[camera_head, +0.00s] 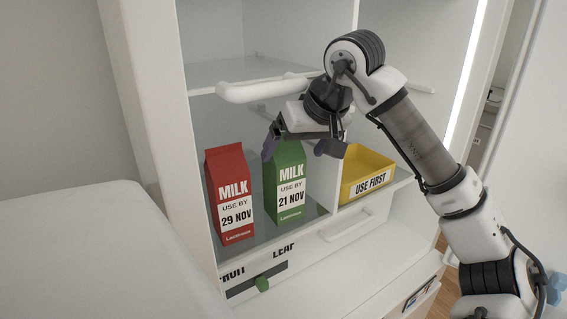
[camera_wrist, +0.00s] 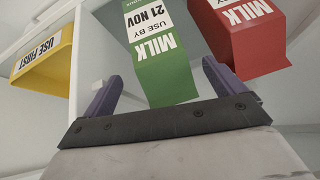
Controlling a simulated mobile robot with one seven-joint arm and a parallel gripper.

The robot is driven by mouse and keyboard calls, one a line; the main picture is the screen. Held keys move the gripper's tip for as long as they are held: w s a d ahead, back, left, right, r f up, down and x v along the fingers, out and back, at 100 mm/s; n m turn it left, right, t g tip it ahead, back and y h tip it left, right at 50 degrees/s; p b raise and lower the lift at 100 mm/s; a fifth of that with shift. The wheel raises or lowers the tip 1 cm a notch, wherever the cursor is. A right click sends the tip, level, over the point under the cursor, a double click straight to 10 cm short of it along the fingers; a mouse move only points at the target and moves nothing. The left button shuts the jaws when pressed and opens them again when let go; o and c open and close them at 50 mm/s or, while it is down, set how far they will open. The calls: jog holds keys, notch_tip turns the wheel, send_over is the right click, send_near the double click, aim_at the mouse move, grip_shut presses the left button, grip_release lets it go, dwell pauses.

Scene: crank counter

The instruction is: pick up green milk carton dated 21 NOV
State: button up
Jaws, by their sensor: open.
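The green milk carton (camera_head: 290,190), labelled "USE BY 21 NOV", stands upright on the shelf, just right of a red carton. My gripper (camera_head: 300,150) is above it, with its two purple fingers apart at either side of the carton's top in the head view. In the wrist view the green carton (camera_wrist: 162,60) appears upside down beyond the fingers, in line with the gap between them. My gripper (camera_wrist: 160,85) is open and holds nothing. I cannot tell how far the fingertips are from the carton.
A red milk carton (camera_head: 231,195) labelled "29 NOV" stands close on the left. A yellow "USE FIRST" tray (camera_head: 366,175) sits to the right behind a divider. A white shelf bar (camera_head: 265,89) is above, near my wrist.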

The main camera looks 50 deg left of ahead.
aim_at(291, 155)
jog(key=shift+p+x, duration=0.35)
jog(key=shift+x, duration=2.25)
jog(key=shift+r, duration=0.1)
grip_shut()
